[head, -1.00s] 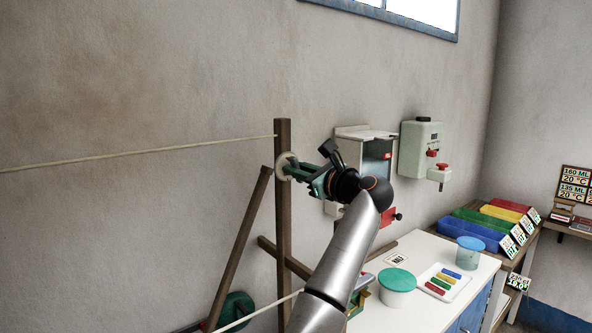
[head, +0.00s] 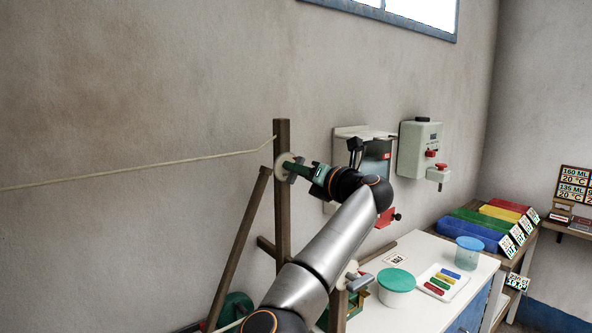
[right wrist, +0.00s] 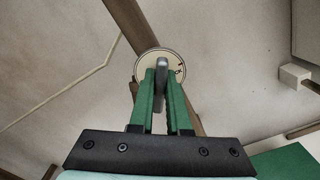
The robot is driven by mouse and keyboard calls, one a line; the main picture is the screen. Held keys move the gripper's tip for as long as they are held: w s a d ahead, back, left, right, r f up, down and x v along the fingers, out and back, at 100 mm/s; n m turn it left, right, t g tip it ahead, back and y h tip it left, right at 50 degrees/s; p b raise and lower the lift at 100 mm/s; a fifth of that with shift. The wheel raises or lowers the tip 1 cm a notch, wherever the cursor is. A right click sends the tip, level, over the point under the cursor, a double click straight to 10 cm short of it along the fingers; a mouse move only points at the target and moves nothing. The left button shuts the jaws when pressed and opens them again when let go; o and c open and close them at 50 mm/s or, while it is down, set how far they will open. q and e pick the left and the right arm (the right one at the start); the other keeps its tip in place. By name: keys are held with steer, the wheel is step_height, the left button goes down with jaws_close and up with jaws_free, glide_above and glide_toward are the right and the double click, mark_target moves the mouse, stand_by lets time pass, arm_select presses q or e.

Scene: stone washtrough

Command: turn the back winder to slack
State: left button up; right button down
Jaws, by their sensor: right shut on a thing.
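The back winder is a pale round disc (head: 280,172) on the upper part of the tall wooden back post (head: 283,215). It also shows in the right wrist view (right wrist: 147,64) with a grey flat handle (right wrist: 162,78) standing out from it. My right gripper (head: 296,170) is shut on this handle, its green fingers on both sides of it in the right wrist view (right wrist: 161,88). The back line (head: 150,165) runs left from near the post's top and sags slightly. My left gripper is not in view.
A similar front winder (head: 358,280) sits on a shorter post below my right arm. A white counter (head: 425,300) holds a green-lidded tub (head: 396,283) and a tray of coloured pieces (head: 463,281). Wall dispensers (head: 418,150) hang behind. A leaning brace (head: 238,250) stands left of the post.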

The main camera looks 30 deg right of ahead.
steer(key=m, duration=0.9)
steer(key=shift+f+m, duration=0.15)
steer(key=shift+m, duration=0.85)
steer(key=c, duration=0.9)
jaws_free()
steer(key=shift+s, duration=0.15)
